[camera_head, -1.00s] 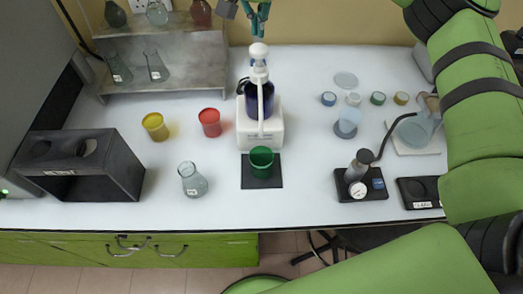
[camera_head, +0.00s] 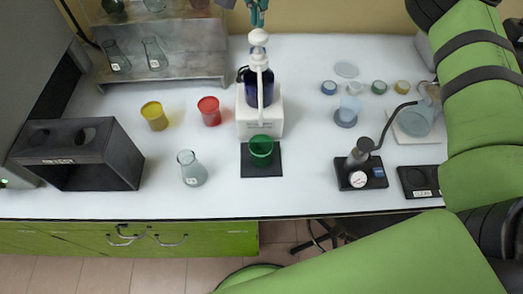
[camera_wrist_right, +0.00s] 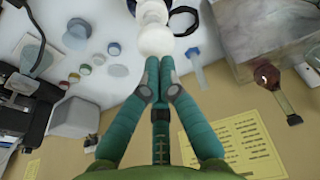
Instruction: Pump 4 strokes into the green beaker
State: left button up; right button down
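The green beaker (camera_head: 261,152) stands upright on a black square pad (camera_head: 262,172), in front of the pump bottle. The dark blue pump bottle (camera_head: 252,90) stands in a white holder (camera_head: 245,125). Its white pump head (camera_head: 259,38) is on top, with a long spout hanging toward the beaker. My right gripper (camera_head: 258,22) is just above the pump head, fingers together and holding nothing. In the right wrist view the fingertips (camera_wrist_right: 159,64) are shut close to the white pump head (camera_wrist_right: 155,40); I cannot tell whether they touch. The beaker's fill is unclear. My left gripper is out of view.
Yellow (camera_head: 154,116) and red (camera_head: 209,111) beakers and a clear flask (camera_head: 191,168) stand left of the pump. A black box (camera_head: 110,170) is far left, a metal shelf (camera_head: 190,68) behind. A gauge device (camera_head: 358,170) stands right. The front strip is clear.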

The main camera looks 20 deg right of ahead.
aim_at(258, 34)
jog(key=shift+f, duration=0.15)
dwell(0.4)
jog(key=shift+f+b, duration=1.35)
jog(key=shift+f, duration=0.8)
jog(key=shift+r, duration=0.25)
jog(key=shift+r+p, duration=1.85)
jog(key=shift+r, duration=0.15)
jog(key=shift+f, duration=0.15)
